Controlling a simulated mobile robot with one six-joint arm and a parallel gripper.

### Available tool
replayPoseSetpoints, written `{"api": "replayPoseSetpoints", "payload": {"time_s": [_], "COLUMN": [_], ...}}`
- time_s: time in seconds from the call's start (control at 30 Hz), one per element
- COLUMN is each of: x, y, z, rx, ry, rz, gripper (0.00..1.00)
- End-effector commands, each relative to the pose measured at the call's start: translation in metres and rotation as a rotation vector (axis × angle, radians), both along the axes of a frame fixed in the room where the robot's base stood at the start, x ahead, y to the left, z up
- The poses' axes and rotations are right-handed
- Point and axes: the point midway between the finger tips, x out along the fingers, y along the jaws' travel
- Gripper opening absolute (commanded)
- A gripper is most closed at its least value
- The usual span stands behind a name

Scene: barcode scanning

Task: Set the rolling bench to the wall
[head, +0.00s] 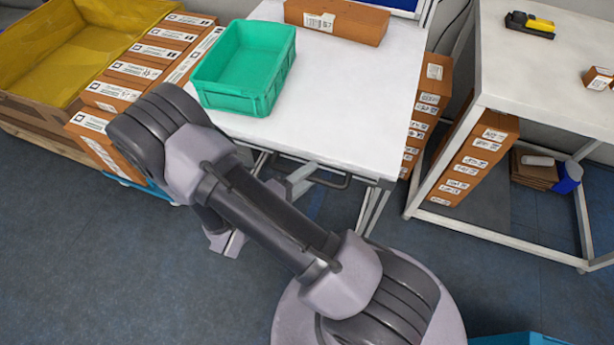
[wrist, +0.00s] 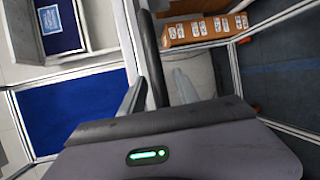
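The rolling bench (head: 345,95) is white-topped and stands in the middle of the head view. A dark bar handle (head: 330,182) sticks out below its front edge. The bench carries a green crate (head: 262,105) and a long cardboard box (head: 345,20). My gripper (wrist: 156,85) shows in the wrist view with its two fingers apart. A dark bar (wrist: 152,45), which looks like the handle, runs between them; I cannot tell whether they touch it. In the head view my own arm partly covers the bench's left front and the area below it.
A second white table (head: 545,75) stands to the right, with stacked cartons (head: 475,160) under it. Cartons (head: 130,75) and a yellow-lined bin (head: 50,55) stand close to the left. The wall (head: 447,25) shows behind. The dark blue floor (head: 110,270) in front is mostly clear.

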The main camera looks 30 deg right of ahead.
Motion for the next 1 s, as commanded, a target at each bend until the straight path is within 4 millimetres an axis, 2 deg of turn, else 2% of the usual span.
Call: {"api": "replayPoseSetpoints", "payload": {"time_s": [0.2, 0.4, 1.0], "x": [0.0001, 0.0000, 0.0000], "y": [-0.0003, 0.0000, 0.0000], "z": [0.0004, 0.0003, 0.0003], "rx": [0.000, 0.000, 0.000], "ry": [0.000, 0.000, 0.000], "rz": [0.000, 0.000, 0.000], "gripper": [0.36, 0.00, 0.00]}}
